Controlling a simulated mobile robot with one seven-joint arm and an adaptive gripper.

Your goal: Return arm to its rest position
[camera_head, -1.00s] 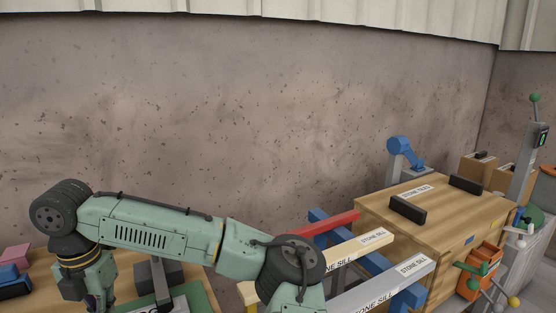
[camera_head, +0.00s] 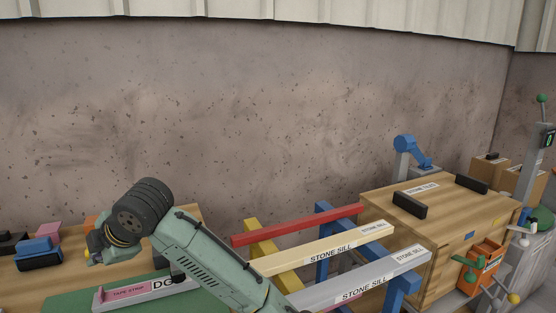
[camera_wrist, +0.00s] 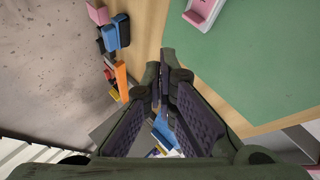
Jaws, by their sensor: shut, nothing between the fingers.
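My gripper (camera_wrist: 164,78) shows in the wrist view with its two dark-padded fingers brought together at the tips and nothing held between them. In the head view my green arm reaches up from the bottom edge to a dark joint at the left. The gripper end is mostly hidden behind that joint, above the left part of the wooden bench. In the wrist view the fingers hang over the bench edge, beside a green mat (camera_wrist: 255,65).
Blue (camera_head: 38,250) and pink blocks (camera_head: 48,229) stand left. Stone sill bars (camera_head: 335,250) and a red bar (camera_head: 300,224) rest on trestles beside a wooden crate (camera_head: 440,225).

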